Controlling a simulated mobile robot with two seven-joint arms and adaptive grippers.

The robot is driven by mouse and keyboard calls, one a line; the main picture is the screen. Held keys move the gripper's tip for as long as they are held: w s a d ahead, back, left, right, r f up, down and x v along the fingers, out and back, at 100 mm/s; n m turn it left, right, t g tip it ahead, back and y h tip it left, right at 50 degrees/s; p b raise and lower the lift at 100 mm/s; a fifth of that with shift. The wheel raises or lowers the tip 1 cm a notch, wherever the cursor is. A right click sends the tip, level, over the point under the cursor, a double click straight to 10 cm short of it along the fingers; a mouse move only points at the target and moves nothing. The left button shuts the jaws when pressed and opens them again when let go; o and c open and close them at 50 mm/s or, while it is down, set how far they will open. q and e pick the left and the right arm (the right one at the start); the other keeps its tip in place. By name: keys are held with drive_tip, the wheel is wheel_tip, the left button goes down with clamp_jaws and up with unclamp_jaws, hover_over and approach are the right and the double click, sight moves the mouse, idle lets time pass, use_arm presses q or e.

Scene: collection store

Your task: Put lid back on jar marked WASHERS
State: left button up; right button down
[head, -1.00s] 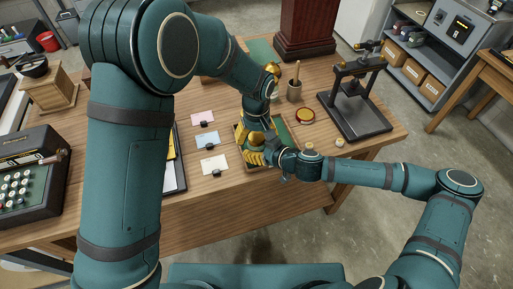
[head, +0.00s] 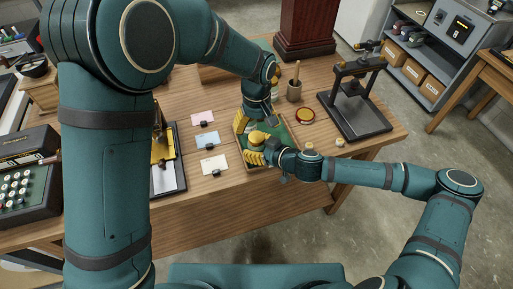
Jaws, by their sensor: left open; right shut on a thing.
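My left gripper (head: 255,122) is open over the tray, just behind my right gripper. My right gripper (head: 258,151) is shut at the tray's front part, its yellow fingers around a small thing with a rounded, gold-coloured top (head: 257,137). This looks like the jar, but the fingers hide most of it. No WASHERS marking can be read, and I cannot tell how a lid sits on it. The green-lined wooden tray (head: 283,134) lies under both grippers, partly hidden by them.
A round red-and-gold dish or lid (head: 305,115) lies right of the tray. A cup with a pestle-like stick (head: 294,89) and a black press (head: 356,105) stand behind. A small pale-topped pot (head: 340,142) is near the front edge. Cards (head: 207,141) lie left of the tray.

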sight(256, 136)
use_arm(q)
drive_tip(key=shift+r+n, duration=0.3)
drive_tip(key=shift+r, duration=1.3)
drive_tip(key=shift+f, duration=4.05)
drive_tip(key=shift+c, duration=0.3)
drive_tip(key=c, duration=1)
drive_tip(key=o, duration=1)
drive_tip(key=shift+o, duration=0.2)
drive_tip(key=shift+r, duration=0.1)
